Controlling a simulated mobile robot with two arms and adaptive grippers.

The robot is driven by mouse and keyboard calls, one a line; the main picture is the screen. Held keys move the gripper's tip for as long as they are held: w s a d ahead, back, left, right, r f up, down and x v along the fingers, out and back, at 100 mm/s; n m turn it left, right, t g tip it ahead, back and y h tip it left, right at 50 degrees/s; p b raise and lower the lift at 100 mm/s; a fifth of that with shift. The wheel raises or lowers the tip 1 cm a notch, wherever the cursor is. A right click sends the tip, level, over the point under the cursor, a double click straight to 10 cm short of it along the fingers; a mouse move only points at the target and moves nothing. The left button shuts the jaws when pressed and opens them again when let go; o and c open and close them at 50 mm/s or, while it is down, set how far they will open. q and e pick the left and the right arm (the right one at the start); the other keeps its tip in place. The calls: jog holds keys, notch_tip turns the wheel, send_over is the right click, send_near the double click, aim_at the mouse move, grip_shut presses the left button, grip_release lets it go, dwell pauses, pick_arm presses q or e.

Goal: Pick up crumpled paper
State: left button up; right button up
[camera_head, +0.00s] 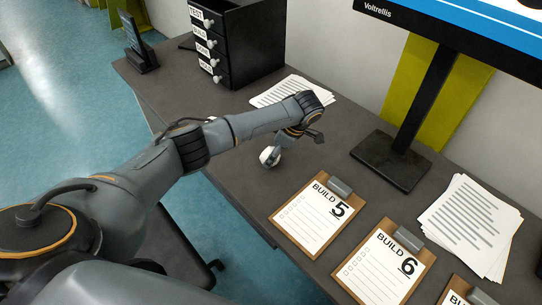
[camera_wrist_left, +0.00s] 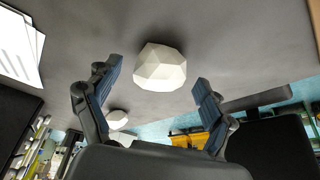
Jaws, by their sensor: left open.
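A white, faceted ball of crumpled paper (camera_head: 270,156) lies on the dark desk, partly hidden by my left gripper in the head view. In the left wrist view, this crumpled paper (camera_wrist_left: 160,68) shows between and just beyond the two blue-padded fingertips. My left gripper (camera_head: 294,138) is open and low over the desk, with nothing held. A second, smaller-looking white lump (camera_wrist_left: 117,119) shows near the left finger in the wrist view. My right gripper is not in view.
Paper sheets (camera_head: 290,91) lie behind my left gripper, near a black drawer unit (camera_head: 240,45). Clipboards (camera_head: 316,215) lie to the right, before a monitor stand (camera_head: 390,162). Another paper stack (camera_head: 470,222) is at far right. The desk's front edge is close to the crumpled paper.

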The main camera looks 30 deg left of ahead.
pick_arm(q)
jog(key=shift+x, duration=0.75)
jog(key=c, duration=0.8)
jog(key=shift+c, duration=0.2)
